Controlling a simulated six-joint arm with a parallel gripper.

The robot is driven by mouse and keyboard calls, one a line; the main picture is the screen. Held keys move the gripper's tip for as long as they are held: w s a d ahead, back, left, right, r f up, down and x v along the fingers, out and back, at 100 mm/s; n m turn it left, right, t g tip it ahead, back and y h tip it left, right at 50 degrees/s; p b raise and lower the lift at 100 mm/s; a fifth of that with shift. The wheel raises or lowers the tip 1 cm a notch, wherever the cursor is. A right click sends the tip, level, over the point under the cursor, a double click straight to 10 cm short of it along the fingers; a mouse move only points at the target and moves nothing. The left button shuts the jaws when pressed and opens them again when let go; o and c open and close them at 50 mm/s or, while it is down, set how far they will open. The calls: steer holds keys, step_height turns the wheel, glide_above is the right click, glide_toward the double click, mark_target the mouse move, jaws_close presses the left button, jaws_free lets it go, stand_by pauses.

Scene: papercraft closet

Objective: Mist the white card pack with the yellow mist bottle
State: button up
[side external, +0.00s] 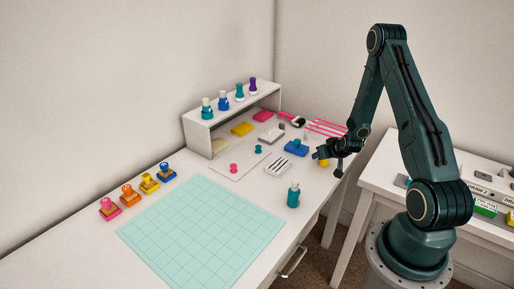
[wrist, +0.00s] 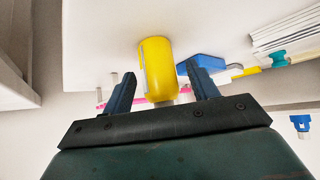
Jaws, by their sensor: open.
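The yellow mist bottle (side external: 322,162) stands near the desk's right edge, partly hidden by my gripper in the side view. In the wrist view the yellow bottle (wrist: 157,62) is a plain cylinder between my two dark fingers, with visible gaps on both sides. My gripper (side external: 331,160) is open around or just short of it; I cannot tell how deep the bottle sits between the fingers. A white pack with dark lines (side external: 278,168), which looks like the white card pack, lies flat on the desk left of my gripper. It also shows as a white stack (wrist: 288,35) in the wrist view.
A blue block (side external: 297,148) lies close beside my gripper. Several bottles stand on a white shelf (side external: 200,126) behind. Pink strips (side external: 325,128) lie at the back right. The green cutting mat (side external: 200,229) is clear.

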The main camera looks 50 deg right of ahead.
steer(key=shift+w+d+f, duration=0.1)
steer(key=shift+w, duration=0.05)
steer(key=shift+c, duration=0.2)
steer(key=c, duration=1)
steer(key=shift+c, duration=0.2)
step_height(320, 180, up, 20)
stand_by(0.6)
stand_by(0.5)
steer(key=w+a+f+n+y, duration=0.3)
steer(key=w+a+f+n, duration=0.2)
steer(key=a, duration=0.4)
steer(key=w+a+f+n+y, duration=0.4)
steer(key=w+a+f+n, duration=0.1)
steer(key=a, duration=0.5)
steer(key=w+a+f+n+y, duration=0.4)
steer(key=w+a+f+n, duration=0.1)
steer(key=a, duration=0.4)
steer(key=shift+w+a+f+t, duration=0.25)
steer(key=shift+a+f+t, duration=0.1)
steer(key=shift+f, duration=0.15)
